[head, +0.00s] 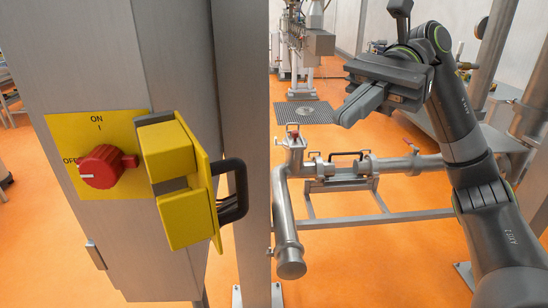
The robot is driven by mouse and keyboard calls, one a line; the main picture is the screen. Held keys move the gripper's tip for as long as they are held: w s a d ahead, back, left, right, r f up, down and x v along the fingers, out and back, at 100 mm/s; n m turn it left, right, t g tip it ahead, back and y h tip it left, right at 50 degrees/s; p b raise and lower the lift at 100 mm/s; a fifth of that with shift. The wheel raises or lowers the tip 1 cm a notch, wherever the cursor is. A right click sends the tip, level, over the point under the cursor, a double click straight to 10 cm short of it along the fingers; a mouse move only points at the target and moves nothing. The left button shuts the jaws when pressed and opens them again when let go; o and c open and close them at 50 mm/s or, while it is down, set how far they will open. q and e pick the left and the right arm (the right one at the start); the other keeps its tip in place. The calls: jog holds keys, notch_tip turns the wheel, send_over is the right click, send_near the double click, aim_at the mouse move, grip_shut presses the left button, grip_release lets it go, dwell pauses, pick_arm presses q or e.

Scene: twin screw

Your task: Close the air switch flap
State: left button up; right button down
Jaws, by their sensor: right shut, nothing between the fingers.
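The air switch is a yellow plate (62,130) on a grey metal cabinet, marked ON and OFF, with a red rotary knob (101,168) whose white mark points left towards OFF. To the right of the knob stands the yellow flap (190,222), a blocky piece with a side plate that sticks out from the cabinet. A black handle (240,180) is fixed to the flap's right side. The knob is uncovered. My right gripper (345,116) is shut and empty, up and to the right of the handle, clear of it. My left gripper is out of view.
The grey cabinet (175,60) and a metal post (243,90) stand close by the flap. Steel pipes (288,220) on a frame lie behind, below my right gripper. Open space lies between the handle and my right gripper.

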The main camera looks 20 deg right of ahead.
aim_at(247, 191)
jog(key=p+x, duration=0.2)
jog(key=x, duration=0.2)
jog(key=p+x, duration=0.2)
jog(key=x, duration=0.2)
jog(key=r+p+x, duration=0.1)
jog(key=x, duration=0.3)
jog(key=shift+s+a+p, duration=0.2)
jog(key=shift+a+p, duration=0.2)
jog(key=shift+a, duration=0.15)
jog(key=shift+s+a+f, duration=0.1)
jog(key=shift+a, duration=0.15)
